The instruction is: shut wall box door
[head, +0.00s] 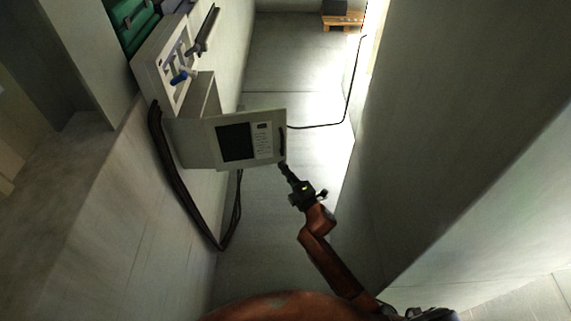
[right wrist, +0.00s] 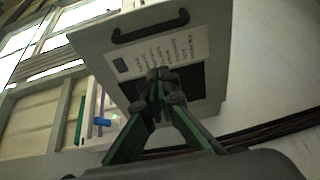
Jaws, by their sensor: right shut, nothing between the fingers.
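The wall box (head: 196,148) is a pale grey case on the wall left of centre in the head view. Its door (head: 220,160) stands open, swung out from the case. The door has a dark window, a printed label and a dark bar handle (head: 282,144) at its right edge. The door also fills the upper middle of the right wrist view (right wrist: 215,60), with the handle (right wrist: 150,25) near its top edge. My right gripper (head: 284,168) is shut and empty, close to the door's lower right corner; contact cannot be told. My left gripper is out of view.
A pale panel (head: 152,72) with a blue lever (head: 180,77) and a grey handle is beside the box. Black cables (head: 178,190) loop below it. Another cable (head: 320,126) runs right of the door. A wooden pallet (head: 343,20) lies far back. A large grey surface fills the right.

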